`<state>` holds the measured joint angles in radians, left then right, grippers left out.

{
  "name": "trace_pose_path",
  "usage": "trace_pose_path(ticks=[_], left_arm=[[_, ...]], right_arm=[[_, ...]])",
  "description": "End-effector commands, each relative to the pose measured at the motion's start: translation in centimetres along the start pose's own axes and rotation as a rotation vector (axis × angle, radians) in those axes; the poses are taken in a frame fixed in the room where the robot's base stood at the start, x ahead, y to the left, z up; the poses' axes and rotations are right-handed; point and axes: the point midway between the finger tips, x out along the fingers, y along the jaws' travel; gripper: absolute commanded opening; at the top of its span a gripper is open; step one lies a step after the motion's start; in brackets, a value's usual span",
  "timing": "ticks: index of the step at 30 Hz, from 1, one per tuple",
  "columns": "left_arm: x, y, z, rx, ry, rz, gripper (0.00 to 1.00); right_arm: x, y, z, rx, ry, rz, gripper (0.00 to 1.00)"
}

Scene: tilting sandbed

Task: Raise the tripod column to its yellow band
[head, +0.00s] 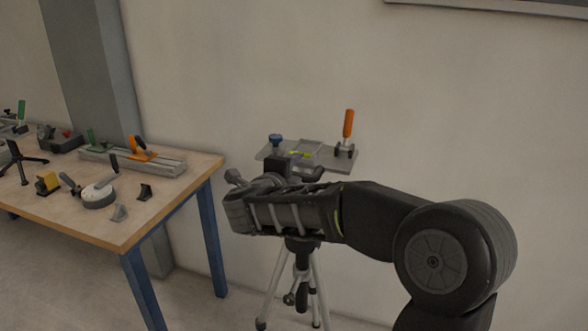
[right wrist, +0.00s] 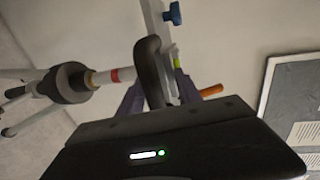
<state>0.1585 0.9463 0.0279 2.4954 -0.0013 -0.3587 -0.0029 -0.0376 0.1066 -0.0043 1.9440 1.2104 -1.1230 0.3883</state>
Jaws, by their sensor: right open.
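The tripod (head: 302,275) stands on the floor right of the workbench, its flat grey top plate (head: 340,160) behind my right arm. The plate carries a blue knob (head: 276,140) and an orange handle (head: 348,123). My right arm hides most of the column in the head view. Contact cannot be told.
A wooden workbench with blue legs (head: 150,215) stands at the left. It holds a grey rail fixture (head: 165,165), a round white device (head: 98,195) and several small tools. The wall is close behind the tripod. A framed board (right wrist: 295,110) hangs on it.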

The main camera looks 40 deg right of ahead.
Motion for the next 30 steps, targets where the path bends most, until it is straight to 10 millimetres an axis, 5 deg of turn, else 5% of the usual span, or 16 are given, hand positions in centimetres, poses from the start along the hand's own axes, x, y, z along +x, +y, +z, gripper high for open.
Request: trace_pose_path(ticks=[15, 30], left_arm=[[0.3, -0.1, 0.0, 0.0, 0.0, 0.0, 0.58], [0.3, -0.1, 0.0, 0.0, 0.0, 0.0, 0.58]], right_arm=[[-7.1, -0.1, 0.1, 0.001, -0.003, -0.003, 0.41], [-7.4, -0.1, 0.1, 0.001, -0.002, -0.003, 0.41]])
